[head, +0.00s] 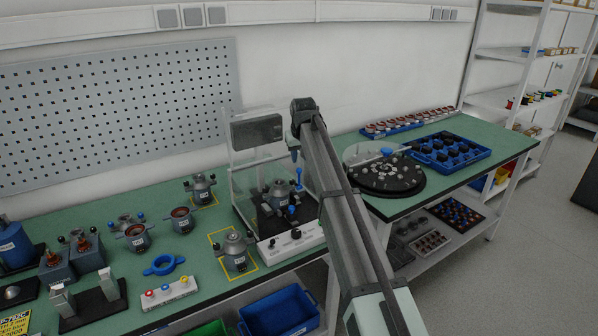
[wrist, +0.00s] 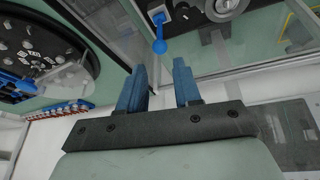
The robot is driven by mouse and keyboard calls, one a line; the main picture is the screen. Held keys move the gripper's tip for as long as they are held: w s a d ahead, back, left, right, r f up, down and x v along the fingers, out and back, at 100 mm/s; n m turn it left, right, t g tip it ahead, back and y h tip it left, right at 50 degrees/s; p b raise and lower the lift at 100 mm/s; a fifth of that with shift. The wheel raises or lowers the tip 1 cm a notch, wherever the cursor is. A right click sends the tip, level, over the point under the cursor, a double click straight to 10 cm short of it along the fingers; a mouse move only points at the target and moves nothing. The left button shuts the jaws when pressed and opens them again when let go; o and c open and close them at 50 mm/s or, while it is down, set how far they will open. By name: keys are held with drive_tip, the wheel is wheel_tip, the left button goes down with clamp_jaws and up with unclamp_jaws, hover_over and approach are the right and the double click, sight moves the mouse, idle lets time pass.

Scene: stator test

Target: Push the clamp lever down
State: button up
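The clamp lever (head: 299,174) has a blue knob and stands upright at the right side of the clear-walled test station (head: 238,190). A second blue-knobbed part (head: 291,210) sits lower in front of it. A grey stator housing (head: 278,194) is inside the station. In the wrist view a blue ball-ended lever (wrist: 159,44) shows just beyond my fingertips; I cannot tell which of the two it is. My gripper (head: 294,154) is above the lever and apart from it. In the wrist view its blue fingers (wrist: 160,76) are apart with nothing between them.
A white control box (head: 291,242) stands in front of the station, and a grey display (head: 256,131) is at its top. A round dark turntable (head: 385,175) and a blue tray (head: 448,152) are to the right. Several grey housings, such as one (head: 236,252), stand left.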

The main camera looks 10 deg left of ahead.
sight(299, 169)
drive_tip(key=x, duration=0.9)
clamp_jaws()
drive_tip(key=shift+s, duration=0.1)
idle(0.3)
